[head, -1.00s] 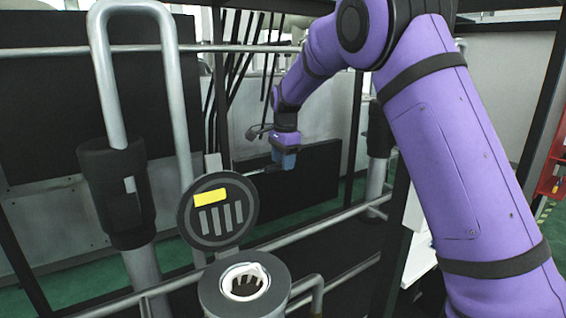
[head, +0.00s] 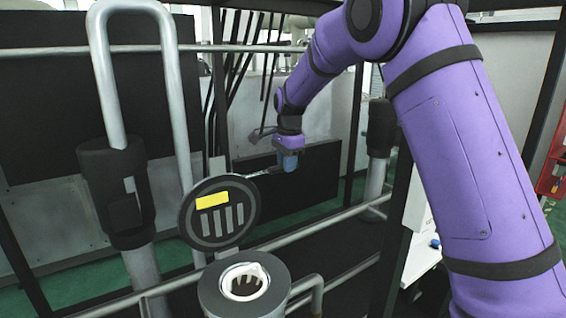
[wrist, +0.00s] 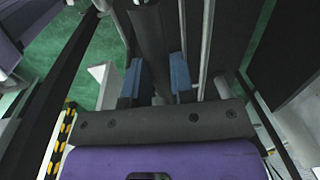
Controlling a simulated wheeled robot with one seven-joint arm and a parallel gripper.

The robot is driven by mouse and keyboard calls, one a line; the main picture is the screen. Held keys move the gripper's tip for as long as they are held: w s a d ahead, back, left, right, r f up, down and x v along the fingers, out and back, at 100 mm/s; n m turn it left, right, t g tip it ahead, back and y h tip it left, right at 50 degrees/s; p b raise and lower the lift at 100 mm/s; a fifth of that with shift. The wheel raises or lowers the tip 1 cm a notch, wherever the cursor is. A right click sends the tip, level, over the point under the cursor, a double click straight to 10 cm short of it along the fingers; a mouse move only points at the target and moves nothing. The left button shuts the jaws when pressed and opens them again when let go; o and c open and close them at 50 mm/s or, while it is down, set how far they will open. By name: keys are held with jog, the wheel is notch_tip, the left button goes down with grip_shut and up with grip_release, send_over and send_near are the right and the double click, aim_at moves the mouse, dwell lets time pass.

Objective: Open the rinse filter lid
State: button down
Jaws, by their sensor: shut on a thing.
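The rinse filter lid (head: 219,212) is a dark round disc with a yellow label and several grey bars. It stands tilted up, behind and above the filter housing (head: 214,296), whose round mouth with a white inner ring is uncovered. A thin handle (head: 262,173) runs from the lid's upper right edge to my gripper (head: 287,162). My gripper is shut on this handle, to the right of the lid. In the wrist view my gripper's blue fingers (wrist: 158,80) stand on either side of a dark bar; the exact contact is hard to make out.
A grey bent pipe (head: 101,70) with a black sleeve stands at the left. A horizontal rail (head: 330,212) passes behind the housing. A dark panel (head: 318,178) lies behind my gripper. Hanging dark cables (head: 232,70) are near my forearm.

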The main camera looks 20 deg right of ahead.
jog(key=shift+s+d, duration=0.25)
jog(key=shift+s, duration=0.6)
jog(key=c, duration=1)
grip_release()
jog(key=shift+r, duration=0.1)
jog(key=r, duration=0.7)
jog(key=s+r, duration=0.1)
jog(key=r, duration=0.2)
jog(key=shift+d+r, duration=0.15)
jog(key=shift+r, duration=0.15)
